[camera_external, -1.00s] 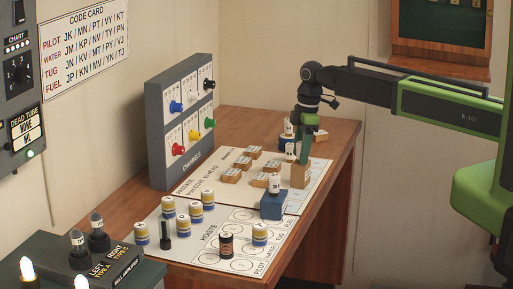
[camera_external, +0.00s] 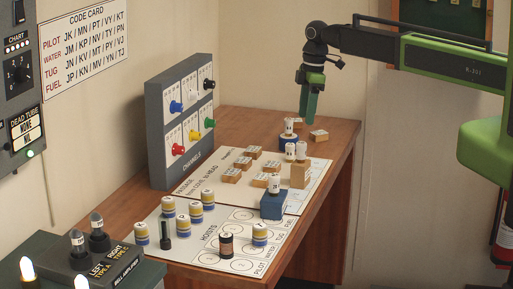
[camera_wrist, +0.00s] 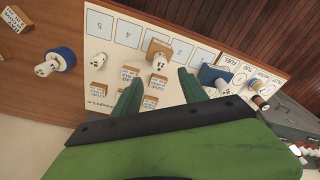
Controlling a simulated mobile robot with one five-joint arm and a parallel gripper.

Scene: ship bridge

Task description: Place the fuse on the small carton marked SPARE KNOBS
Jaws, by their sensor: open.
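A small white cylinder with dark marks, which looks like the fuse (camera_external: 301,150), stands upright on a small tan carton (camera_external: 300,178) at the mat's right edge. The wrist view shows this white cylinder (camera_wrist: 159,61) on the tan carton (camera_wrist: 153,43) too. I cannot read the carton's lettering. My gripper (camera_external: 308,121) is raised above and behind the carton, apart from the cylinder. In the wrist view its two green fingers (camera_wrist: 158,77) are spread with nothing between them.
Another white cylinder (camera_external: 290,149) stands close left of the carton. Further white cylinders stand on a blue round base (camera_external: 289,141) and a blue box (camera_external: 273,207). Several wooden blocks (camera_external: 243,162) lie on the mat. A grey switch panel (camera_external: 168,150) stands at left.

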